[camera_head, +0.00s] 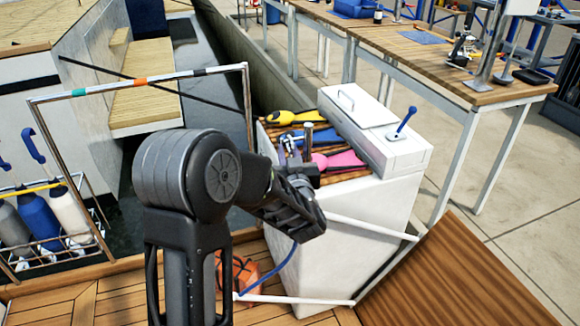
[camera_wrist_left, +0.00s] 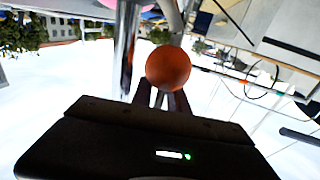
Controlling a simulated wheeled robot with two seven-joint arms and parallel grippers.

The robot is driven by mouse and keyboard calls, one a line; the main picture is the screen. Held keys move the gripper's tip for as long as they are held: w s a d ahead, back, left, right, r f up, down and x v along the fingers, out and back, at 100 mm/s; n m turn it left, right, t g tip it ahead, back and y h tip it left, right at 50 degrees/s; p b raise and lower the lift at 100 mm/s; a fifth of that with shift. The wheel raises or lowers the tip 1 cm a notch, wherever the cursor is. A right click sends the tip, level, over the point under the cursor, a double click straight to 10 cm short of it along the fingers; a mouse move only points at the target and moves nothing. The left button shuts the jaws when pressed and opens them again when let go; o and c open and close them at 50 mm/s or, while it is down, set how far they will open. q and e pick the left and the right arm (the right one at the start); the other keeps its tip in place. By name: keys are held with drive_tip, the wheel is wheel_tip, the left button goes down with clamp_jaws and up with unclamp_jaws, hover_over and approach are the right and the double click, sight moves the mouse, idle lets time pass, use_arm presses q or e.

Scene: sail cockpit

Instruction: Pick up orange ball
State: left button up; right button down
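The orange ball (camera_wrist_left: 168,68) shows in the left wrist view, just past the fingers of my left gripper (camera_wrist_left: 165,98). It covers the fingertips, so I cannot tell whether they touch it or how far apart they are. In the head view my left arm reaches to the white console, with its gripper (camera_head: 290,152) by the upright metal post (camera_head: 307,140). I cannot make out the ball there. My right gripper is not in view.
A yellow tool (camera_head: 290,117) and a pink tool (camera_head: 340,160) lie on the slatted console top, beside a white box (camera_head: 375,128). A metal rail (camera_head: 246,105) stands left. An orange bundle (camera_head: 238,275) lies on the deck below.

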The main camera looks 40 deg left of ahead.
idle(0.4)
use_arm(q)
clamp_jaws()
